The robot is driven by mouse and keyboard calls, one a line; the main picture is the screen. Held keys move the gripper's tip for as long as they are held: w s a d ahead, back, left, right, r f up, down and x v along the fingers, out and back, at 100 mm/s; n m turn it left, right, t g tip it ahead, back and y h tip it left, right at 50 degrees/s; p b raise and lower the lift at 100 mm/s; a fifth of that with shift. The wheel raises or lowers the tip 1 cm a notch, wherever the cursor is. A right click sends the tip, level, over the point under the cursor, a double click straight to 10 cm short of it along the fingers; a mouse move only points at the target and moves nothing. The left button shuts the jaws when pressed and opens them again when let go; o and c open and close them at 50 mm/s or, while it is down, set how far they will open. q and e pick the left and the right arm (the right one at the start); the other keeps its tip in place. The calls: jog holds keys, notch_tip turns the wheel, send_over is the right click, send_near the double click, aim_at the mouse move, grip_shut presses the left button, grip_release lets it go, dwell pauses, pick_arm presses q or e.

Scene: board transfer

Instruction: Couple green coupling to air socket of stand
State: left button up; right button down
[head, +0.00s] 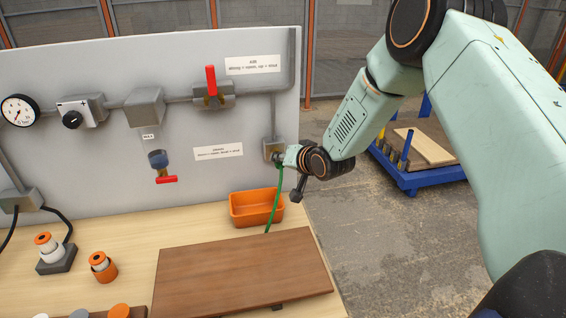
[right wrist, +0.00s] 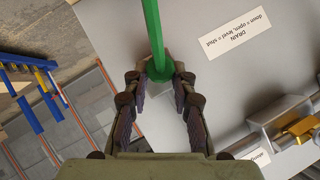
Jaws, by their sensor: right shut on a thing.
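My right gripper (head: 283,158) reaches in from the right to the lower right edge of the grey stand panel (head: 120,170). In the right wrist view it (right wrist: 164,80) is shut on the green coupling (right wrist: 160,70), whose green hose runs up the picture. In the head view the green hose (head: 275,205) hangs down from the gripper past the orange bin. The air socket's grey box (head: 271,147) sits at the end of the pipe, right at the gripper. The gripper hides the coupling and the socket's mouth, so I cannot tell whether they are joined. My left gripper is not in view.
A red-handled valve (head: 211,82), a gauge (head: 19,110) and a drain valve (head: 163,170) are on the panel. The orange bin (head: 250,221) and a brown board (head: 240,272) are on the bench below. A blue cart (head: 433,178) stands behind on the floor.

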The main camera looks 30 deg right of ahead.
jog(key=shift+w+r, duration=0.1)
jog(key=shift+w, duration=0.05)
jog(key=c, duration=1)
grip_release()
jog(key=v, duration=1.2)
